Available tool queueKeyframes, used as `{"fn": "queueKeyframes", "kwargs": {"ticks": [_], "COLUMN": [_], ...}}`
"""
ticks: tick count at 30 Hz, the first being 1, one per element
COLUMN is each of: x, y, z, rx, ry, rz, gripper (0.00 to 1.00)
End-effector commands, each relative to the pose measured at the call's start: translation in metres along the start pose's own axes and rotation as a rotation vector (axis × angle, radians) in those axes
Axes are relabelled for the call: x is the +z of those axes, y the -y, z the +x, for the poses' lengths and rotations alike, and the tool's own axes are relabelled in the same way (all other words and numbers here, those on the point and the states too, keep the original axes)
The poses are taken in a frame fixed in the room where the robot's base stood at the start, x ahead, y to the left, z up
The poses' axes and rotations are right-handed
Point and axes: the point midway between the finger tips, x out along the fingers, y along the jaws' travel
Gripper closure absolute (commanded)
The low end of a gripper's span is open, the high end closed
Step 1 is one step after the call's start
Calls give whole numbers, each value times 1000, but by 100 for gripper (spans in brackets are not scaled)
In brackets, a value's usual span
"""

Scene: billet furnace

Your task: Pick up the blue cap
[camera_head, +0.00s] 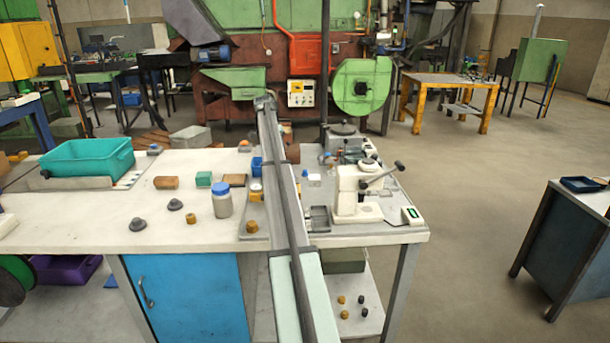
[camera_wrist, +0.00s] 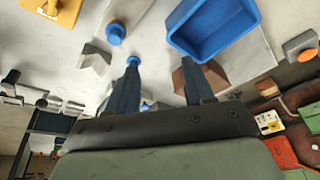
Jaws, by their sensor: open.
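A round blue cap (camera_wrist: 115,32) stands on the pale worktop at the upper left of the wrist view, apart from my fingers. A smaller blue piece (camera_wrist: 133,60) shows right at my left fingertip; I cannot tell whether they touch. In the head view a small blue piece (camera_head: 322,158) sits right of my arm. A jar with a blue lid (camera_head: 221,188) stands left of my arm. My gripper (camera_wrist: 162,68) is open over the worktop, its two dark fingers wide apart with nothing held. In the head view its fingers cannot be made out.
A blue bin (camera_wrist: 250,20) and a brown block (camera_wrist: 218,78) lie near my right finger. A white instrument (camera_head: 348,190) stands right of my arm. Several small blocks and knobs lie on the left worktop (camera_head: 185,235). A green tub (camera_head: 88,160) is far left.

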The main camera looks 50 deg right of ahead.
Motion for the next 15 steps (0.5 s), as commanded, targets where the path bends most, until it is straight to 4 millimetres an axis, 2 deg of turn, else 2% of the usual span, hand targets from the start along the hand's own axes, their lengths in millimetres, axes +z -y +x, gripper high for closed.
{"fn": "queueKeyframes", "kwargs": {"ticks": [1,3,6,10,15], "x": [-19,-37,-53,-62,-62], "y": [-18,-38,-57,-68,-70], "z": [2,4,6,8,20], "rx": [17,35,55,65,67], "ry": [2,5,8,10,11], "rz": [23,45,66,77,78], "gripper": [48,48,48,48,48]}}
